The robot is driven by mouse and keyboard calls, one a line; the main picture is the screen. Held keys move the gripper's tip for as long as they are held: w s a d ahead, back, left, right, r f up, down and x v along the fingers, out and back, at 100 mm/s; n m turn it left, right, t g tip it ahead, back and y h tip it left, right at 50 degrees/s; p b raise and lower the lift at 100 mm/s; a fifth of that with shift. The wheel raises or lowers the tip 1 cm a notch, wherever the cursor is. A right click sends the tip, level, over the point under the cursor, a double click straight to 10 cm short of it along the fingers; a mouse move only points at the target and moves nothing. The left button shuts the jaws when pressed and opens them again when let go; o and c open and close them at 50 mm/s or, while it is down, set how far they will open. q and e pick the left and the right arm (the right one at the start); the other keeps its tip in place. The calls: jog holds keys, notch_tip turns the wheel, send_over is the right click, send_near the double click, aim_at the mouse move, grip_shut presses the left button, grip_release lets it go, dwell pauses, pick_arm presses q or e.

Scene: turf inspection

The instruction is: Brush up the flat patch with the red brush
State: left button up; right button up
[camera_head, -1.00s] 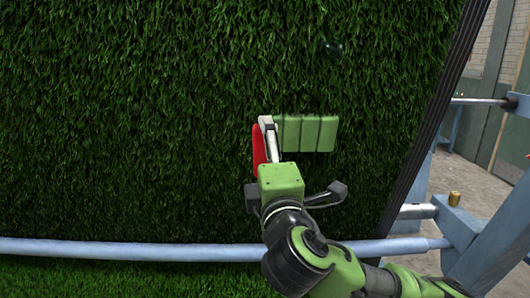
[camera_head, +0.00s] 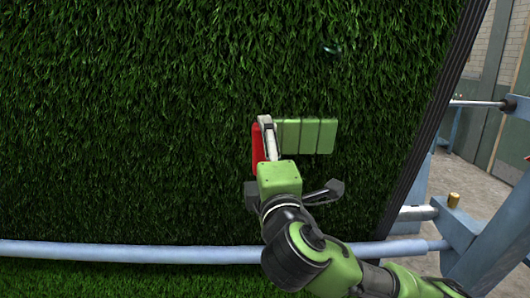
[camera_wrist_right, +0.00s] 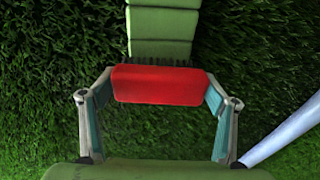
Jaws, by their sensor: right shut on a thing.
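The red brush (camera_head: 257,147) is held upright against the turf wall in the head view. In the right wrist view its red back (camera_wrist_right: 158,85) spans between the two fingers, with dark bristles just beyond it. My right gripper (camera_head: 266,141) is shut on the brush. The flat patch (camera_head: 306,136) shows as smooth light green segments in the turf, directly right of the brush. The patch also shows beyond the bristles in the wrist view (camera_wrist_right: 162,25). Whether the bristles touch it I cannot tell. My left gripper is not in view.
Upright turf (camera_head: 130,130) fills most of the head view, with a dark edge (camera_head: 432,130) at right. A pale blue rail (camera_head: 130,252) crosses below. Blue frame parts (camera_head: 483,238) stand at lower right.

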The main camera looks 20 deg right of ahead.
jog(key=shift+w+d+r, duration=0.2)
jog(key=shift+w, duration=0.4)
jog(key=shift+d, duration=0.1)
jog(key=shift+s+d, duration=0.25)
jog(key=shift+d, duration=0.25)
jog(key=shift+s+d, duration=0.2)
jog(key=shift+d, duration=0.25)
jog(key=shift+d, duration=0.1)
jog(key=shift+s+d+r, duration=0.1)
jog(key=shift+s+d, duration=0.1)
jog(key=shift+d, duration=0.75)
jog(key=shift+s+d, duration=0.2)
jog(key=shift+d, duration=0.7)
jog(key=shift+s+d, duration=0.2)
jog(key=shift+d, duration=0.45)
jog(key=shift+s+d, duration=0.2)
jog(key=shift+d, duration=0.5)
jog(key=shift+s+d, duration=0.2)
jog(key=shift+d, duration=0.45)
jog(key=shift+d, duration=0.1)
